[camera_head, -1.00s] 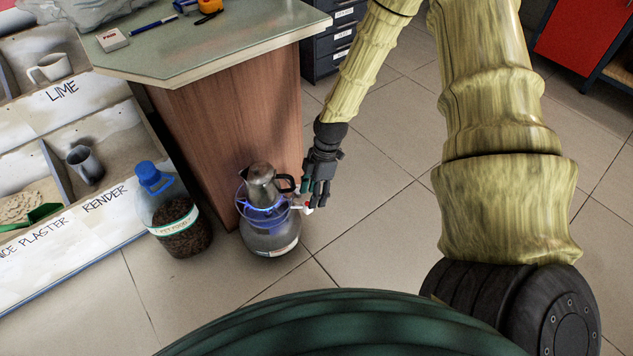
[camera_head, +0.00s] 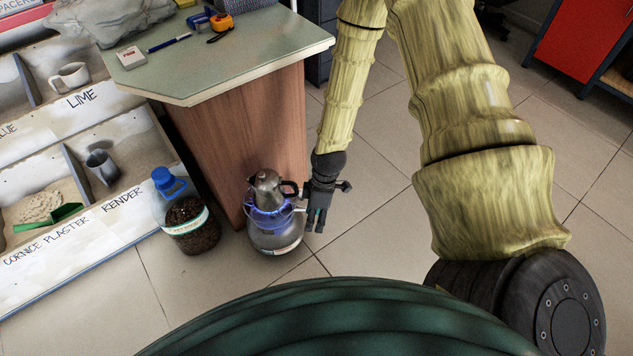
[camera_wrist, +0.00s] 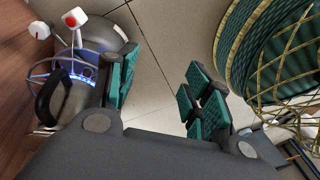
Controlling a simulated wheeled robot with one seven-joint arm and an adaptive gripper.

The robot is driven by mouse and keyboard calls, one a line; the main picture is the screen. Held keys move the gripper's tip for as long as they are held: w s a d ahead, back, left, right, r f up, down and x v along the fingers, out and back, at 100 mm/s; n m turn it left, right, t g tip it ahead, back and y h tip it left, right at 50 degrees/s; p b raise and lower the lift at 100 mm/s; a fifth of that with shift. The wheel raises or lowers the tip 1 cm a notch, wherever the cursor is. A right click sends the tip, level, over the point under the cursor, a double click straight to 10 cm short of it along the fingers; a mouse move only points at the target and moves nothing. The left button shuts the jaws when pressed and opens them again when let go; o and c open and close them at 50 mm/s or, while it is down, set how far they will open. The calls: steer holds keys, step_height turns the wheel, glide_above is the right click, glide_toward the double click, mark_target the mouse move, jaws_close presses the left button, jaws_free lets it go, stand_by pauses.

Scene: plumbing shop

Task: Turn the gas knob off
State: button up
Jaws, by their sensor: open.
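The gas knob (camera_wrist: 75,20), white with a red mark, is on the gas bottle at upper left of the wrist view. The grey gas bottle (camera_head: 274,240) stands on the floor in the head view. Its burner (camera_head: 250,212) shows a blue flame, with a metal coffee pot (camera_head: 267,188) on top. My gripper (camera_head: 316,220) hangs just right of the bottle. In the wrist view my gripper (camera_wrist: 160,92) is open and empty, with the knob outside its left finger. I cannot make out the knob in the head view.
A wooden counter (camera_head: 235,140) stands right behind the bottle. A blue-capped plastic container (camera_head: 190,225) stands to its left, beside labelled bins (camera_head: 110,215). Open tiled floor (camera_head: 385,215) lies to the right. My green body fills the bottom of the head view.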

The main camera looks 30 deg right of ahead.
steer(key=shift+s+a+r+m+p, duration=0.25)
steer(key=shift+s+p, duration=0.1)
steer(key=shift+s, duration=0.1)
steer(key=shift+s+a+r+m+p, duration=0.15)
steer(key=shift+s+r+p, duration=0.15)
steer(key=shift+s, duration=0.1)
